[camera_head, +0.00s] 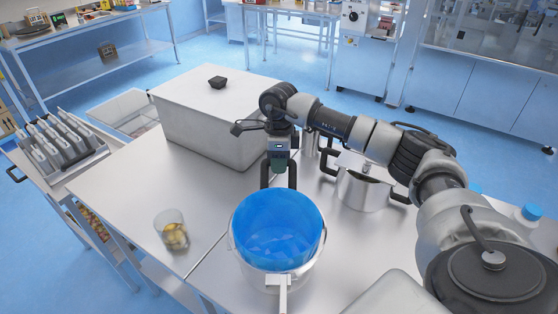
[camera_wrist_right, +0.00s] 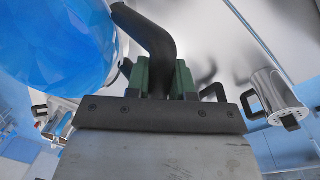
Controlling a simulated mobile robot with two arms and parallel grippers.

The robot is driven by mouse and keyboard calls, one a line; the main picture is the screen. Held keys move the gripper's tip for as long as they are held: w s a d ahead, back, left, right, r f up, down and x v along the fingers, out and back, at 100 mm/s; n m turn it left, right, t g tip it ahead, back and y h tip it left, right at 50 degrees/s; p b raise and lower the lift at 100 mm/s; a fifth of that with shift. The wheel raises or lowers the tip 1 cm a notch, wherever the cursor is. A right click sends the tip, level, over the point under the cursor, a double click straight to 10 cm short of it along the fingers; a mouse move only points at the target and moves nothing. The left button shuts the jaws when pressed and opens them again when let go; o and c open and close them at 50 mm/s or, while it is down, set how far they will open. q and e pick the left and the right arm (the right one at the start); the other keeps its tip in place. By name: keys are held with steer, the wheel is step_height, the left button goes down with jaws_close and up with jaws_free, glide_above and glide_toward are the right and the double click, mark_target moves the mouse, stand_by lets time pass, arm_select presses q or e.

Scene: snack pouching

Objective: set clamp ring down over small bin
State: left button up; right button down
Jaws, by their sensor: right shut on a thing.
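The small bin (camera_head: 252,262) stands near the table's front edge, lined with a blue bag (camera_head: 277,225). A pale band runs around the bag at the rim, with a pale bar (camera_head: 283,285) sticking out in front. I cannot tell whether this band is the clamp ring or how it sits. My right gripper (camera_head: 279,182) is just behind the bin. In the right wrist view its jaws (camera_wrist_right: 160,75) are shut on a dark curved handle (camera_wrist_right: 150,32) that reaches toward the blue bag (camera_wrist_right: 55,40). What this handle joins is hidden. My left gripper is not in view.
A steel pot (camera_head: 362,190) stands to the right. The left front of the table is clear.

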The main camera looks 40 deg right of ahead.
steer(key=c, duration=0.9)
jaws_free()
step_height(320, 180, up, 11)
steer(key=w+b, duration=0.1)
steer(key=b, duration=0.1)
steer(key=shift+d, duration=0.3)
steer(key=shift+f, duration=0.15)
